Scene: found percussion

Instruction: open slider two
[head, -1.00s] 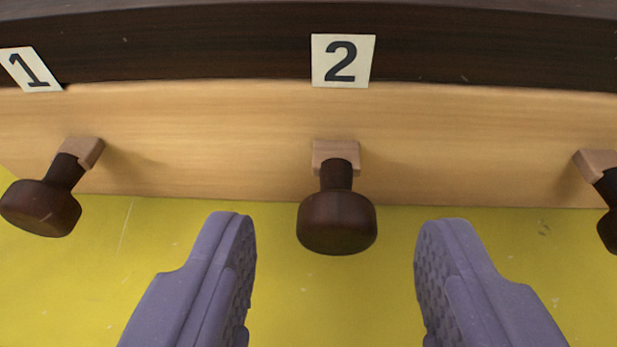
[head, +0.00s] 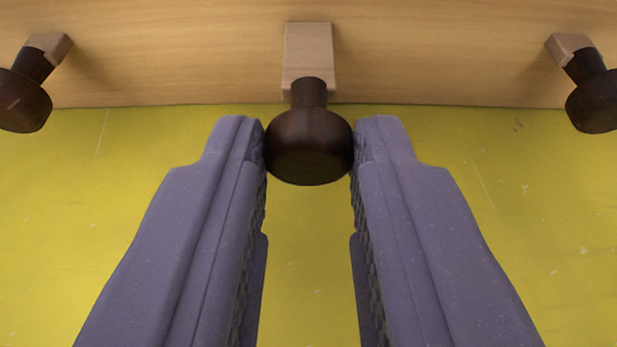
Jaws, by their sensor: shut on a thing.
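Slider two's dark brown round knob (head: 309,150) is in the middle of the head view, on a pale wooden bar (head: 308,55) that comes out of the light wood front. My gripper (head: 310,145) is shut on this knob, with one purple-grey finger touching each side. More of this bar shows than of the bars at either side, and its knob stands nearer to me than theirs. The number 2 label is out of view now.
A similar knob (head: 24,98) stands at the left and another (head: 597,98) at the right, both close to the light wood front (head: 180,60). The yellow surface (head: 70,220) below is clear around my fingers.

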